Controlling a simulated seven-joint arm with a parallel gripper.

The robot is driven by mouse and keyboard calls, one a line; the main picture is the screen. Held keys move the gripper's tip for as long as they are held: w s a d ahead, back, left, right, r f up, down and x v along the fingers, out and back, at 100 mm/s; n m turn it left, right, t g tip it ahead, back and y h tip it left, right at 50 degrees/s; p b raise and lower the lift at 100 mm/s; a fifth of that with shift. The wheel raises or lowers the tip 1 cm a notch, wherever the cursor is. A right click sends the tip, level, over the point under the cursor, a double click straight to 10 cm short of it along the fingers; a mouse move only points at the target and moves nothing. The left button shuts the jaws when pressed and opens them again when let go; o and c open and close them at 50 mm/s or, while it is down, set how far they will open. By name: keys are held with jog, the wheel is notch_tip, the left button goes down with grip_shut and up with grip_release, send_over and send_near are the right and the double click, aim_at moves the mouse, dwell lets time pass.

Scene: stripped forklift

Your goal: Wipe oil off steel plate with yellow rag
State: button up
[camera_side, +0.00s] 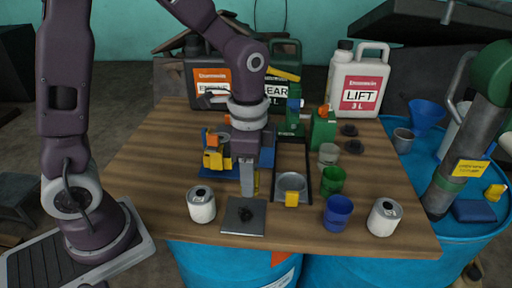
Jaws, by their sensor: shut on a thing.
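The steel plate (231,228) is a small grey square lying flat near the front edge of the wooden table. A dark oil patch (246,213) shows near its middle. My gripper (249,190) points straight down at the plate's back edge. It is shut on a narrow yellow thing (257,181), which looks like the yellow rag and is mostly hidden by the finger. I cannot tell whether the rag touches the plate.
White cans (201,205) and (384,218) stand either side of the plate. A grey bowl (291,183) with a yellow piece, a blue cup (338,213) and a green cup (332,181) stand to the right. Large jugs (360,85) stand at the back.

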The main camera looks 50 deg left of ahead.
aim_at(243, 226)
jog(key=shift+s+d+f, duration=0.35)
jog(key=shift+s+f, duration=0.3)
jog(key=shift+f, duration=0.6)
jog(key=shift+s+d+f, duration=0.3)
jog(key=shift+s+f, duration=0.3)
jog(key=shift+f, duration=0.65)
jog(key=shift+s+d+f, duration=0.35)
jog(key=shift+s+f, duration=0.3)
jog(key=shift+f, duration=1.3)
jog(key=shift+w+a+r, duration=0.35)
jog(key=shift+w, duration=0.05)
jog(key=shift+c, duration=0.5)
jog(key=shift+w+a+f, duration=0.15)
jog(key=shift+w+a, duration=0.8)
jog(key=shift+w+a+f, duration=0.15)
jog(key=shift+w+a, duration=0.75)
jog(key=shift+w, duration=0.05)
jog(key=shift+s+d, duration=2.2)
notch_tip(243, 226, up, 8)
jog(key=shift+r, duration=0.15)
jog(key=shift+f, duration=0.2)
